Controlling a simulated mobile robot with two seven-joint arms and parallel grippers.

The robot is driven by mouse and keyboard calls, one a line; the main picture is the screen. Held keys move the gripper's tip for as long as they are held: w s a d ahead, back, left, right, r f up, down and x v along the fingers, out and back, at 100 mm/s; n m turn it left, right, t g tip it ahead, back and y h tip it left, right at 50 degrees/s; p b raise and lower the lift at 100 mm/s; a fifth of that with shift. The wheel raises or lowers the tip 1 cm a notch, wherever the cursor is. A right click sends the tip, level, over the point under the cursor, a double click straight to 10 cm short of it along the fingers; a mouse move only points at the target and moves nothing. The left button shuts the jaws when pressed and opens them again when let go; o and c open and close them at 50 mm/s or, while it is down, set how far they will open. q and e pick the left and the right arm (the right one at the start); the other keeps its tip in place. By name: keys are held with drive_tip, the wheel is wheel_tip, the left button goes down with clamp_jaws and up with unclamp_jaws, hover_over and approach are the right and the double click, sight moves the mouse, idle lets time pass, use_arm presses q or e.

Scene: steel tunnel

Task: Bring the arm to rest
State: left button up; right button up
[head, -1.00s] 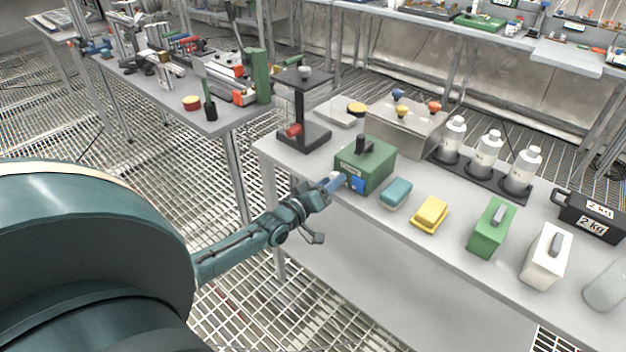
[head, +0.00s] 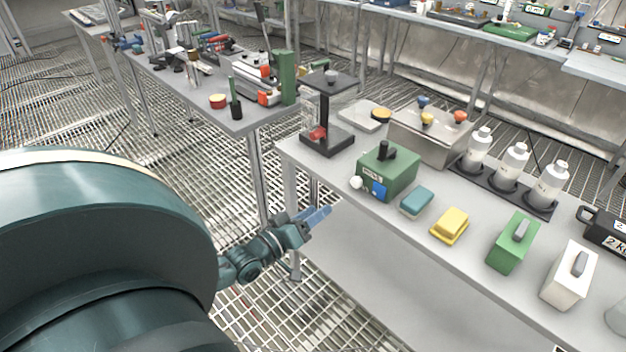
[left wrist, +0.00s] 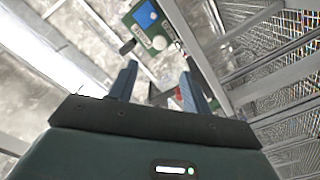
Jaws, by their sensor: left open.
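My left gripper (head: 318,216) is open in front of the table's near left edge, in free air, apart from everything on the table. In the left wrist view its two blue fingers (left wrist: 160,88) stand apart with nothing between them. Beyond the fingers, that view shows the green box (left wrist: 148,22) with a blue panel and a white knob. In the head view the green box (head: 388,172) sits at the table's left end, with a black handle on top. My right gripper does not show.
The grey table (head: 440,262) carries a teal sponge (head: 417,201), a yellow block (head: 451,225), a green handled block (head: 513,243), a white handled block (head: 569,275) and white bottles (head: 512,167). A black stand (head: 328,140) is at its far left corner. Another bench (head: 190,100) stands behind. Open grating lies left.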

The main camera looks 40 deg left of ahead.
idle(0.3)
use_arm(q)
drive_tip(key=s+d+f+m+g+p, duration=0.1)
drive_tip(key=s+d+m+g, duration=0.1)
drive_tip(key=d, duration=0.5)
drive_tip(key=s+d+f+m+g+h+p, duration=0.1)
drive_tip(key=s+d+f+m+g, duration=0.1)
drive_tip(key=s+d, duration=0.5)
drive_tip(key=s+d+f+m+g+p, duration=0.1)
drive_tip(key=s+d+m+g, duration=0.2)
drive_tip(key=d+m, duration=0.3)
drive_tip(key=shift+s+d+f+h, duration=0.4)
drive_tip(key=shift+s+d, duration=0.45)
drive_tip(key=shift+d, duration=0.2)
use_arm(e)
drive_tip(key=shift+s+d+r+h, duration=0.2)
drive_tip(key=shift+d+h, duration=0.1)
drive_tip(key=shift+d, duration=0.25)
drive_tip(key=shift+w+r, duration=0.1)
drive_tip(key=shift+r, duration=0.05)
